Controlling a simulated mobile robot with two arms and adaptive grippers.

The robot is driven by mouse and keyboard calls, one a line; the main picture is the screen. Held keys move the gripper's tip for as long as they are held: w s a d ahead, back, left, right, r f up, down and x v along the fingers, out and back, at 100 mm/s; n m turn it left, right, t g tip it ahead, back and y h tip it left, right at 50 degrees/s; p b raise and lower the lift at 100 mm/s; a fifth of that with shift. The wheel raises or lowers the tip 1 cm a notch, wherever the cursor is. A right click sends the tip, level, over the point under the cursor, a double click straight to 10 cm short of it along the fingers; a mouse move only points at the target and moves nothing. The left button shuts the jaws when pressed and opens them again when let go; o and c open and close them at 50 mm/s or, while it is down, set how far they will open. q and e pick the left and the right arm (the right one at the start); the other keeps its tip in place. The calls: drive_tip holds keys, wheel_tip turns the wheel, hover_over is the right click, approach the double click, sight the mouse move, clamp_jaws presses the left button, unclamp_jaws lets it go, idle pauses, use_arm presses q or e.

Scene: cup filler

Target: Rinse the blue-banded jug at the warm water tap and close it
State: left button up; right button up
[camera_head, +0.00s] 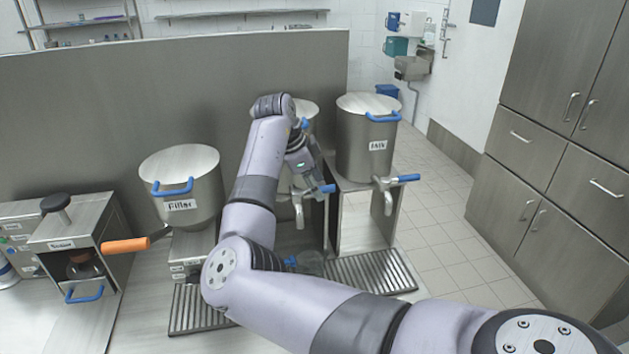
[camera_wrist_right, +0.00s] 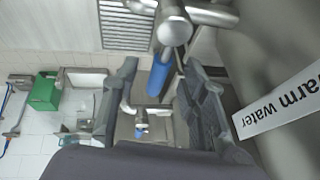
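The warm water tap's blue lever (camera_head: 326,189) points to the right beside its metal spout (camera_head: 298,208). It also shows in the right wrist view as a blue lever (camera_wrist_right: 159,75), near a "warm water" label (camera_wrist_right: 282,102). My right gripper (camera_wrist_right: 159,70) is open, its two fingers standing apart on either side of the lever. In the head view my right arm hides most of the gripper and the warm water vessel. A clear vessel with a blue part (camera_head: 311,263), perhaps the jug, stands below, mostly hidden behind my arm. My left gripper is not in view.
A steel vessel (camera_head: 365,145) with its own blue-levered tap (camera_head: 408,178) stands to the right. A grated drip tray (camera_head: 372,274) lies in front. A vessel labelled "Filler" (camera_head: 200,187), an orange handle (camera_head: 126,245) and a boxy machine (camera_head: 80,235) stand at left. Cabinets line the right.

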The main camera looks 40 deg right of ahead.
drive_tip(key=shift+f, duration=0.15)
drive_tip(key=shift+c, duration=0.2)
clamp_jaws()
idle(0.3)
